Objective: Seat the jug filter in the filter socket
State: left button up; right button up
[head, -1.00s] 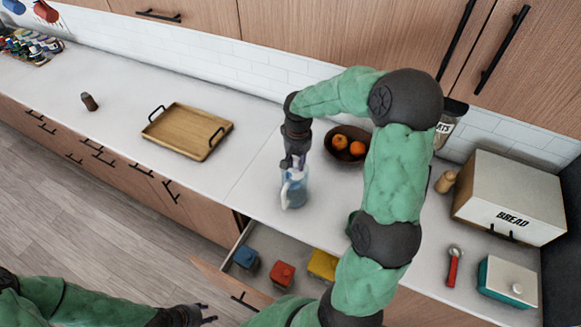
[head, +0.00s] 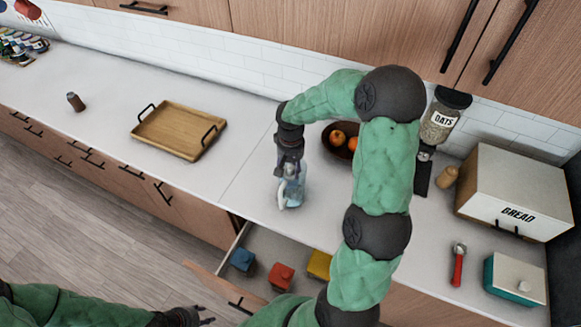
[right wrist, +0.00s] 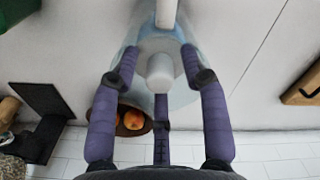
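A clear bluish jug (head: 296,194) with a white handle (head: 281,195) stands on the counter near its front edge. In the right wrist view I look down into the jug (right wrist: 185,95). A white round piece with a short white cylinder (right wrist: 160,72), likely the jug filter, shows at its middle. I cannot tell whether it is seated. My right gripper (right wrist: 160,84) is directly over the jug, its fingers spread around the cylinder with gaps at both sides. It also shows in the head view (head: 290,172). My left gripper (head: 205,314) is low at the bottom edge, fingertips apart and empty.
A fruit bowl (head: 335,150) stands behind the jug. A wooden tray (head: 178,132) is to the left. The bread box (head: 512,190) and butter dish (head: 515,280) are at right.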

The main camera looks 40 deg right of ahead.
notch_tip(320, 180, up, 12)
jog(key=shift+r, duration=0.15)
dwell(0.5)
dwell(0.5)
